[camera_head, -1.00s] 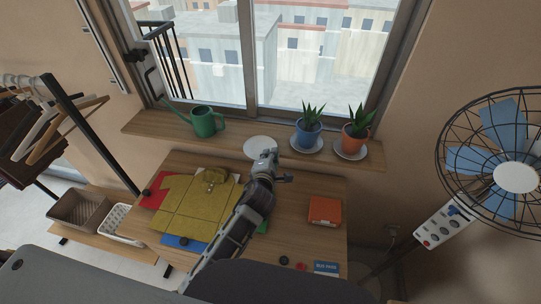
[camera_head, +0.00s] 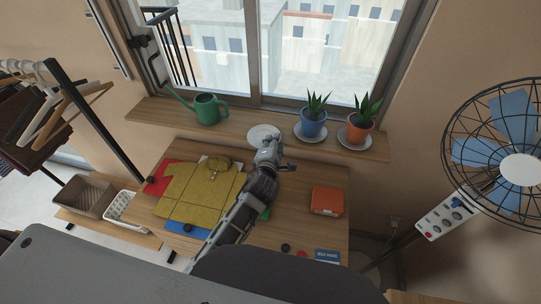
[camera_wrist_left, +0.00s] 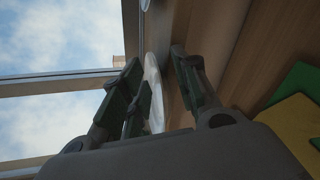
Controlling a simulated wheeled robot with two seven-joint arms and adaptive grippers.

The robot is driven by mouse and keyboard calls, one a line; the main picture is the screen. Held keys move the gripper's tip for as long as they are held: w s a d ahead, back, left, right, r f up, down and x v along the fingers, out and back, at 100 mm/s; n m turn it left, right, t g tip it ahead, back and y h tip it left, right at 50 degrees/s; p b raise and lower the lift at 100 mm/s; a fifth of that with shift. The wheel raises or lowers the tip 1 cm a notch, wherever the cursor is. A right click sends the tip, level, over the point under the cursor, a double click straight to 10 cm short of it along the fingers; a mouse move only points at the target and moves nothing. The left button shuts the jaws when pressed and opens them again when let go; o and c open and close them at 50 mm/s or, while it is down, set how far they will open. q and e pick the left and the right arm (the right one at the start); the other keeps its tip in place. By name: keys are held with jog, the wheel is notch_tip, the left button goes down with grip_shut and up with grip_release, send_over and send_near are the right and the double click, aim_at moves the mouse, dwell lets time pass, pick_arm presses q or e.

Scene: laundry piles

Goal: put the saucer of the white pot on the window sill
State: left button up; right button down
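A white saucer (camera_head: 264,132) lies on the wooden window sill (camera_head: 235,124), between the watering can and the blue pot. No white pot shows in these views. My left gripper (camera_head: 268,148) is at the sill's front edge, right by the saucer, and overlaps its near side in the head view. In the left wrist view the fingers of my left gripper (camera_wrist_left: 160,88) are spread apart, with a pale disc (camera_wrist_left: 154,88) seen nearly edge-on between them, closer to the left finger. I cannot tell whether they touch it. My right gripper is not in view.
A green watering can (camera_head: 206,108), a blue pot (camera_head: 312,126) and an orange pot (camera_head: 359,131), both on saucers, stand on the sill. A yellow shirt (camera_head: 203,190) and an orange box (camera_head: 327,201) lie on the table below. A fan (camera_head: 515,150) stands right.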

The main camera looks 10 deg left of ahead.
pick_arm(q)
jog(key=shift+r, duration=0.15)
jog(key=b+v, duration=0.2)
jog(key=v, duration=1)
jog(key=shift+b, duration=0.4)
dwell(0.5)
